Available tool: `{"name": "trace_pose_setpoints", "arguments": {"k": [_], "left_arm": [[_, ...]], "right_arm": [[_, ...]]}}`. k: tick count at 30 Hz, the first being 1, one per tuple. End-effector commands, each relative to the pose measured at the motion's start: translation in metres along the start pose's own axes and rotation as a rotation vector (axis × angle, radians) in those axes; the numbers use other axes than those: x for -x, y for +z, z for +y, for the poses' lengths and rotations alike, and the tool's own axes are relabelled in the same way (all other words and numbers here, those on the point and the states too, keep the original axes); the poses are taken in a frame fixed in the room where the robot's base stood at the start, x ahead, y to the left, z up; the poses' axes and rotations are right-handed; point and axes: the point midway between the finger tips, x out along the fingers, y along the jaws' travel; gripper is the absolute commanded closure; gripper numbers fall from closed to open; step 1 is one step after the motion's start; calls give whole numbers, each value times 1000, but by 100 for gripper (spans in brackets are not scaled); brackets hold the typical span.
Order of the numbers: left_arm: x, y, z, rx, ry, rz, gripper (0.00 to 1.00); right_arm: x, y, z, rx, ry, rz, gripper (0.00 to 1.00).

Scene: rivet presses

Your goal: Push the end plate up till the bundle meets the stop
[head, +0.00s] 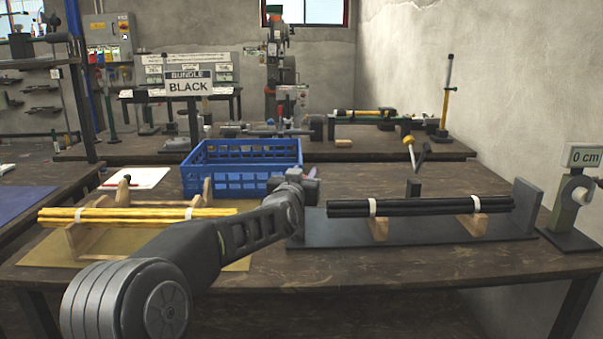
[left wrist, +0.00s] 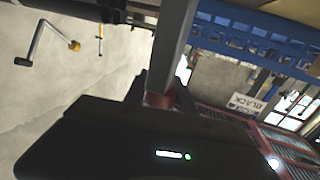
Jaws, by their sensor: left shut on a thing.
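A bundle of black rods (head: 415,206), tied with white bands, lies level on two wooden cradles (head: 473,224) over a dark base (head: 350,232). An upright grey plate (head: 525,203) stands at its right end; I cannot tell whether they touch. My left gripper (head: 309,184) is at the bundle's left end, partly hidden by my wrist. It is shut on a grey upright piece, which shows as a bar (left wrist: 176,45) in the left wrist view and looks like the end plate. The bundle's contact with it is hidden. My right gripper is not in view.
A display (head: 584,156) at the right reads 0 cm. A yellow bundle (head: 130,215) lies on cradles at the left. A blue crate (head: 240,165) and a sign (head: 188,83) reading BUNDLE BLACK stand behind. The table's front strip is clear.

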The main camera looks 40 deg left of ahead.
Motion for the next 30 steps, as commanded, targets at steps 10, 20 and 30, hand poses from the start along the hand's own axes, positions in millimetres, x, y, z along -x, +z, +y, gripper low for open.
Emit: {"name": "trace_pose_setpoints", "arguments": {"k": [10, 20, 30], "left_arm": [[-19, -6, 73, -1, 6, -3, 100], [-21, -1, 82, 0, 3, 1, 100], [-21, 0, 81, 0, 2, 0, 47]], "right_arm": [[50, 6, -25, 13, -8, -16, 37], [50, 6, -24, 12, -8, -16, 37], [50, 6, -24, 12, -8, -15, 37]]}}
